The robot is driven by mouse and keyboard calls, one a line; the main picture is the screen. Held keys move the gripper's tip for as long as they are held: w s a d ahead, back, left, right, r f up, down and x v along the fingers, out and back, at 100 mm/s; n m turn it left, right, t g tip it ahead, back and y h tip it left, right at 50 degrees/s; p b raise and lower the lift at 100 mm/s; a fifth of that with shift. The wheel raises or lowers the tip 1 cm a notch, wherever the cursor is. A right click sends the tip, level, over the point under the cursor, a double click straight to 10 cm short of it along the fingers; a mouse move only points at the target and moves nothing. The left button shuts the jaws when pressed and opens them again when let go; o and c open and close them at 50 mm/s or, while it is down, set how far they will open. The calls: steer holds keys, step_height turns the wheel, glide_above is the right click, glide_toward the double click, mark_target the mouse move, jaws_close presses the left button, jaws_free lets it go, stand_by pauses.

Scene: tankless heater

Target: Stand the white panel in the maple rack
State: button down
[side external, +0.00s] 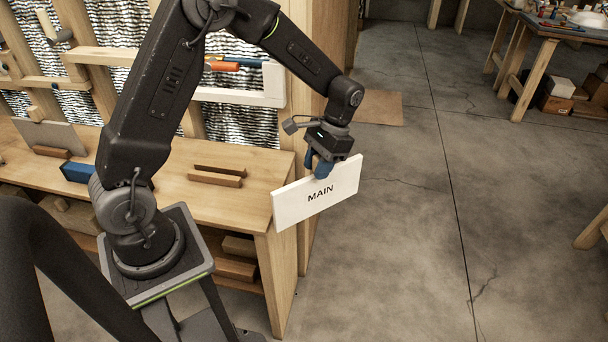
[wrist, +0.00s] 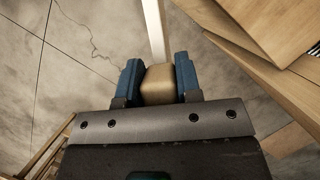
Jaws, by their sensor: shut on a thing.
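The white panel (side external: 325,206), marked MAIN, hangs upright from my gripper (side external: 319,166) in the side external view. It is in the air just past the bench's right end, over the floor. In the wrist view my gripper (wrist: 158,82) has its blue fingers shut on a tan block, which seems to be the panel's grip. The panel (wrist: 154,30) shows there only as a narrow white strip. A rack of two low wooden rails (side external: 215,177), which looks like the maple rack, sits empty on the bench, left of the panel.
The wooden bench (side external: 255,205) has bare top around the rack. A blue block (side external: 77,173) and a grey panel (side external: 50,137) in another wooden holder are at its left. Open floor (side external: 420,240) lies to the right.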

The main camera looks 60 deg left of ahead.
step_height(320, 180, up, 14)
steer(key=s+a+m+t+y, duration=0.15)
steer(key=s+a+m, duration=0.25)
steer(key=s+a, duration=0.75)
steer(key=s+a+m+y, duration=0.2)
steer(key=s+a+m, duration=0.35)
steer(key=a, duration=1.05)
steer(key=shift+n, duration=0.25)
steer(key=shift+d+f, duration=0.15)
steer(key=shift+f, duration=1.25)
steer(key=shift+d+f, duration=0.1)
steer(key=shift+f, duration=1.25)
steer(key=shift+f, duration=4.45)
